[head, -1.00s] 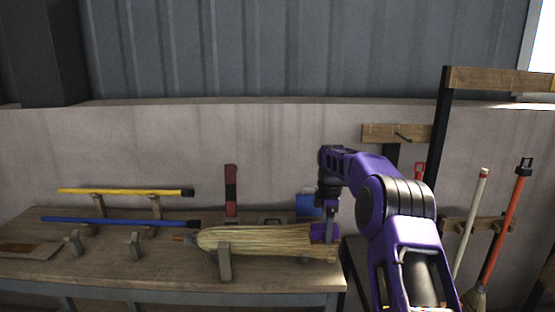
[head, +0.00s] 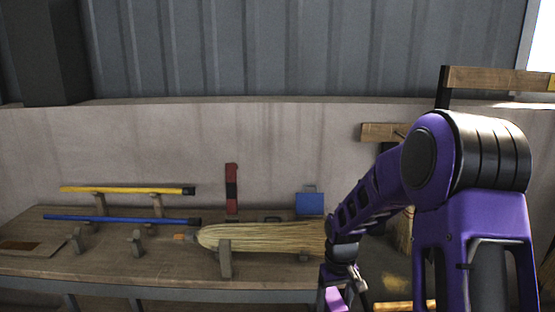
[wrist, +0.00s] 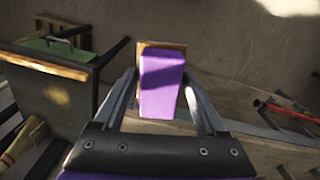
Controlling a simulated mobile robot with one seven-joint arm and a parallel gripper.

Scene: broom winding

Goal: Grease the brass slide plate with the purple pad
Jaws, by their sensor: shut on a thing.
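My gripper (wrist: 160,88) is shut on a purple pad (wrist: 162,75), which shows between the two fingers with a tan rim at its far end. In the head view my gripper (head: 345,288) hangs low, in front of the bench's right end, with a bit of the purple pad (head: 335,300) showing at the bottom edge. I cannot pick out the brass slide plate for sure. A dull yellow patch (head: 396,284) shows on a dark surface right of the gripper; it may be brass or light. The pad appears held in the air, apart from other things.
A straw broom head (head: 265,238) lies on the bench (head: 180,268) beside my gripper. Blue (head: 120,220) and yellow (head: 125,190) handles rest on supports at left. A blue object (head: 310,203) stands behind. In the wrist view, a dark panel (wrist: 35,105) is at left.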

